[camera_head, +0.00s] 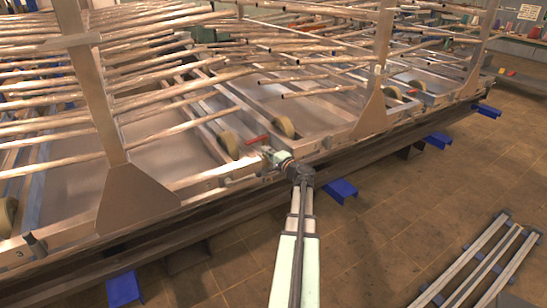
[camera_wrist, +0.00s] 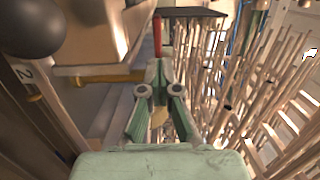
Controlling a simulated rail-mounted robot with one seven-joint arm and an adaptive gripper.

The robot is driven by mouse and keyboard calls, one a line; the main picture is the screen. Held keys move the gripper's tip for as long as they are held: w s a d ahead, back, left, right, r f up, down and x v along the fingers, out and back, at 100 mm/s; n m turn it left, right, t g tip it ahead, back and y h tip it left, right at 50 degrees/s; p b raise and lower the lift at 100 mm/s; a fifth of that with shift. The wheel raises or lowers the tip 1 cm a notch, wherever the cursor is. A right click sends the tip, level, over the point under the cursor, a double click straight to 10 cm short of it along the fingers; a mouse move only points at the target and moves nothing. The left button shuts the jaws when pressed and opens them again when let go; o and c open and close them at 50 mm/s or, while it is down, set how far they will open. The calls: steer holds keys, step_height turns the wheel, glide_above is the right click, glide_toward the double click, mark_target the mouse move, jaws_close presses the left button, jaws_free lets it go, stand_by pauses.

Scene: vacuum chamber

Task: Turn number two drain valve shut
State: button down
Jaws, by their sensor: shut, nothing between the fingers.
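A red valve handle (camera_head: 257,140) sits at the near edge of the rack in the head view. In the wrist view the red handle (camera_wrist: 157,36) stands just beyond my fingertips. A label with the number 2 (camera_wrist: 24,74) is at the left of the wrist view. My gripper (camera_wrist: 158,72) is shut and empty, its green fingers pointing toward the handle. In the head view my gripper (camera_head: 268,152) is close beside the handle. Whether the fingertips touch it, I cannot tell. The valve body is mostly hidden behind the fingers.
Long metal tubes (camera_head: 170,80) fill the rack above. An upright post (camera_head: 95,90) is left of my gripper and another post (camera_head: 380,70) is to the right. A dark ball (camera_wrist: 28,30) is close at the wrist view's upper left. The tiled floor (camera_head: 400,190) is largely open.

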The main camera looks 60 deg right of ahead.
mark_target(254, 142)
steer(key=shift+x, duration=3.1)
